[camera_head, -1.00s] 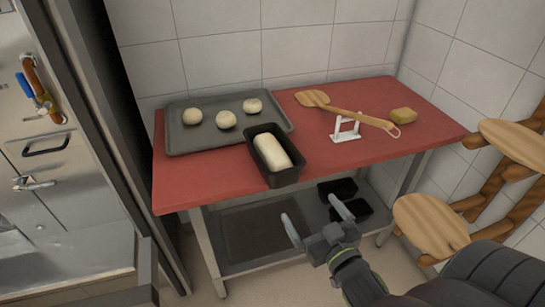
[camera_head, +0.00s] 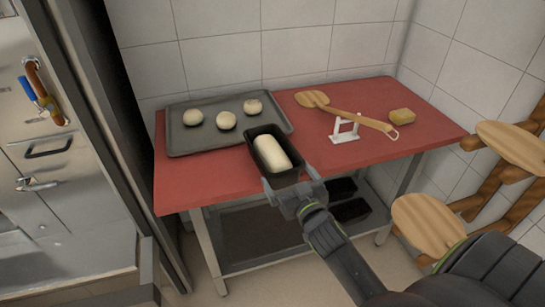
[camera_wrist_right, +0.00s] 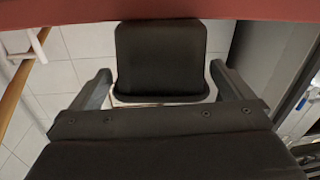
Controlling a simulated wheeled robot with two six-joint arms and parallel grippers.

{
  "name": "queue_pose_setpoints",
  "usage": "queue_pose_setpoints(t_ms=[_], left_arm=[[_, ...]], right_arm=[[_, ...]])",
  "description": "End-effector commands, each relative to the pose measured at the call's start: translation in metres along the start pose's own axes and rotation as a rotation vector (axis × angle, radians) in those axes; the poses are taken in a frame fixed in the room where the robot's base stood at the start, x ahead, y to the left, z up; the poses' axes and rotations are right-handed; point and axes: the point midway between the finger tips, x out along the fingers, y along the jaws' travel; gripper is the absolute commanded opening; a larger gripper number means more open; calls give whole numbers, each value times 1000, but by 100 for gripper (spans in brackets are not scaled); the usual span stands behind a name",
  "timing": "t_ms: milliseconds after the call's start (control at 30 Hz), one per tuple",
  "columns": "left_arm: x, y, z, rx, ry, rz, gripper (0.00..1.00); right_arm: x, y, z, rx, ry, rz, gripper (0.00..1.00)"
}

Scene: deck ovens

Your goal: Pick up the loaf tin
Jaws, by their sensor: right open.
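The black loaf tin (camera_head: 265,177) holds pale dough and stands at the front edge of the red table (camera_head: 215,182), next to the baking tray. My right gripper (camera_head: 291,187) is at the near end of the tin, with its fingers apart. In the right wrist view the tin (camera_wrist_right: 160,58) lies between and just beyond the two open fingers (camera_wrist_right: 160,86), with a gap visible on each side. I cannot tell whether either finger touches it. My left gripper is not in view.
A grey tray (camera_head: 180,139) with three dough balls is at the table's back left. More black tins (camera_head: 350,209) are on the lower shelf.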

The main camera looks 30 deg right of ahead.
Motion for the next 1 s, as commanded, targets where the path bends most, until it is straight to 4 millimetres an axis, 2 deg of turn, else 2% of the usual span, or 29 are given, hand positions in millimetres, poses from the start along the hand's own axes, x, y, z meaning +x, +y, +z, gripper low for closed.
queue_pose_setpoints(t_ms=[100,300,633,933,1000], left_arm=[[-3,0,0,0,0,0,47],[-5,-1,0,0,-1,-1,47],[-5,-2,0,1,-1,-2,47],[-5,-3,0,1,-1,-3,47],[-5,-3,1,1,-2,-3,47]], right_arm=[[20,0,-2,-1,2,-1,100],[44,0,-1,0,1,0,100],[49,0,-1,0,1,0,99],[49,0,-1,0,1,0,59],[49,0,-3,0,6,-2,57]])
